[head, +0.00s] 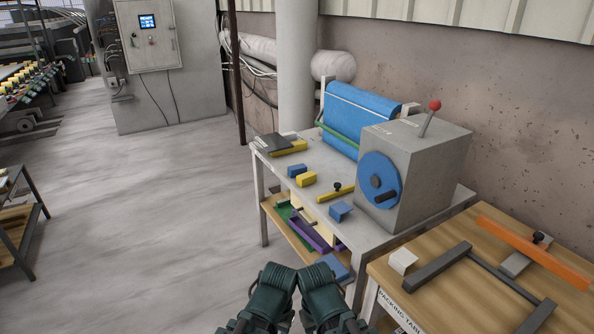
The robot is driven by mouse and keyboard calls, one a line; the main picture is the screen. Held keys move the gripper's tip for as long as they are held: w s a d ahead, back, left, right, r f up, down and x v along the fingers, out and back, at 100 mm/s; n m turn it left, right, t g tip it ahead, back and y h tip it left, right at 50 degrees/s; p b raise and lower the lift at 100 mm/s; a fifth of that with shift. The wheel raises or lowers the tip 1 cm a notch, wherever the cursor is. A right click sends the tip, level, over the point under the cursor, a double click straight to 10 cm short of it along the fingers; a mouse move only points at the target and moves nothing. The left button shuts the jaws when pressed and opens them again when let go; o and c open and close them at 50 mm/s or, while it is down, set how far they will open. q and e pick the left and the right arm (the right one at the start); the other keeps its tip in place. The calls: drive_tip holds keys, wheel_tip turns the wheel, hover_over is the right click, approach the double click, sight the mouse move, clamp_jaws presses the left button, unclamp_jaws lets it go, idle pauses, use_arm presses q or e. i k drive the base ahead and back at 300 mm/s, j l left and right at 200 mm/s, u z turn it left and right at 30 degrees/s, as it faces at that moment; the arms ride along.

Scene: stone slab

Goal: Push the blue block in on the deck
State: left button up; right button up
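A small blue block (340,211) sits on the white table top near its front edge, left of a grey machine box. A second small blue block (297,170) lies farther back, beside a yellow block (306,179). I cannot tell which surface is the deck; the machine box (432,160) and a dark grey unit with a yellow strip (275,143) both stand on the table (318,161). My two dark green arms show at the bottom centre, apart from the blocks. No gripper fingers show on either arm.
A yellow bar with a black knob (336,192) lies near the front blue block. The machine has a blue wheel (381,180) and a red-knobbed lever (429,117). A wooden packing table (450,300) adjoins at the right. The floor (150,230) at left is clear.

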sight(297, 170)
drive_tip(key=i+j+u, duration=0.1)
drive_tip(key=i+j, duration=0.15)
drive_tip(key=i, duration=0.3)
drive_tip(key=i+j+u, duration=0.1)
drive_tip(key=i, duration=0.45)
drive_tip(key=i+j, duration=0.2)
drive_tip(key=i, duration=0.4)
drive_tip(key=i+j+u, duration=0.15)
drive_tip(key=i, duration=0.4)
